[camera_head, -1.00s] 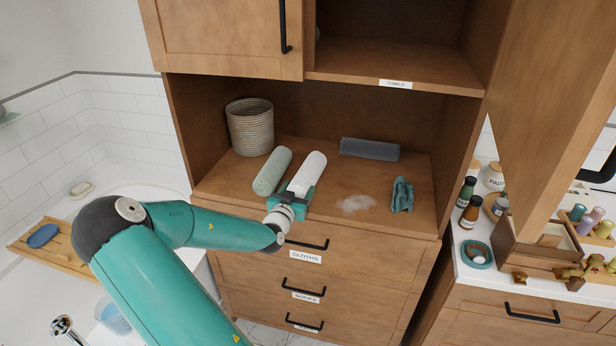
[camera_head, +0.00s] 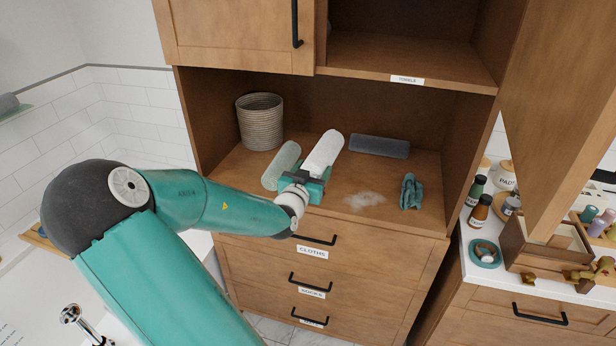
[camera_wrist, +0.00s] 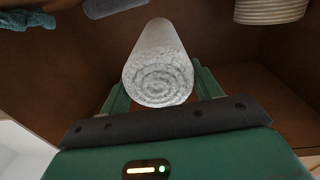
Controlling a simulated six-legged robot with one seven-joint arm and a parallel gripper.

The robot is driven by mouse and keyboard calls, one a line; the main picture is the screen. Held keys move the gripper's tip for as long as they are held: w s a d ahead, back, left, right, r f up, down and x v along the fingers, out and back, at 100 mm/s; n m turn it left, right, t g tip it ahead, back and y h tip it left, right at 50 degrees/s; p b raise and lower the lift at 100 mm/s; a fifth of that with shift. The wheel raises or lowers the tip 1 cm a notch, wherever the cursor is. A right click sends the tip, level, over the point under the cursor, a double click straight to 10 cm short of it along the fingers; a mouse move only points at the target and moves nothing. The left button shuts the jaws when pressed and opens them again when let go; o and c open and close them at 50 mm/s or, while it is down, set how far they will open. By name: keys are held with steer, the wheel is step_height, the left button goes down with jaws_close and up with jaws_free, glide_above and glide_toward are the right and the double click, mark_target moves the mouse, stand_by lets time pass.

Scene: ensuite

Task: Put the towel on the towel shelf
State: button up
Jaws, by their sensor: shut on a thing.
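A white rolled towel (camera_head: 324,152) is held in my gripper (camera_head: 314,178), which is shut on its near end. In the wrist view the towel (camera_wrist: 158,65) points away between the two green fingers, its spiral end facing the camera. The towel appears slightly raised over the open counter of the wooden cabinet. The towel shelf (camera_head: 400,55), labelled "TOWELS" on its front edge, is the open compartment above; its visible floor is bare, and its upper part is out of frame.
Beside the white towel lies a pale green roll (camera_head: 281,166). A woven basket (camera_head: 260,122) stands behind it at left. A dark grey roll (camera_head: 379,147), a whitish patch (camera_head: 364,200) and a crumpled teal cloth (camera_head: 411,191) are to the right. A cabinet door (camera_head: 240,35) adjoins the shelf's left.

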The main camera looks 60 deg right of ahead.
steer(key=s+a+r, duration=0.3)
steer(key=s+a, duration=0.2)
steer(key=a, duration=0.1)
steer(key=shift+s+r, duration=0.25)
steer(key=shift+s, duration=0.1)
